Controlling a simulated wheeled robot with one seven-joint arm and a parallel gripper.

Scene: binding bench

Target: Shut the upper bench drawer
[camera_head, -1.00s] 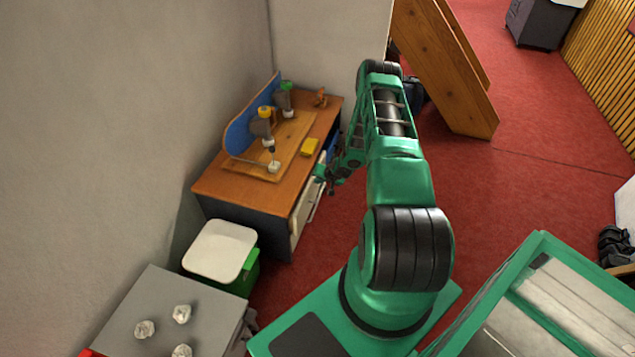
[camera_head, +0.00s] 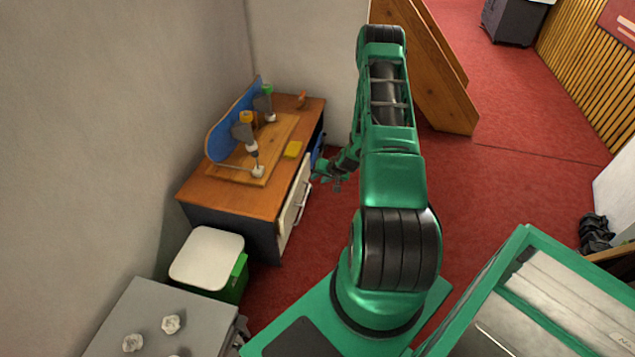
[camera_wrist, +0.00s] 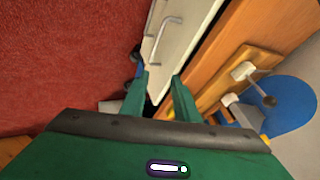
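The bench (camera_head: 225,195) has a brown wooden top and dark sides and stands against the wall, left of my arm. On its right-hand front is a pale drawer front (camera_head: 292,205) with a bar handle (camera_head: 302,204). The pale front also fills the top middle of the wrist view (camera_wrist: 190,20), with its handle (camera_wrist: 163,36). I cannot tell how far the upper drawer stands out. My gripper (camera_head: 328,175) is beside the bench front, apart from it in the head view. In the wrist view my gripper (camera_wrist: 160,92) is open, its fingers apart with nothing between them.
A white-lidded green bin (camera_head: 207,258) and a grey table (camera_head: 160,310) stand nearer. Red floor (camera_head: 325,225) is clear right of the bench.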

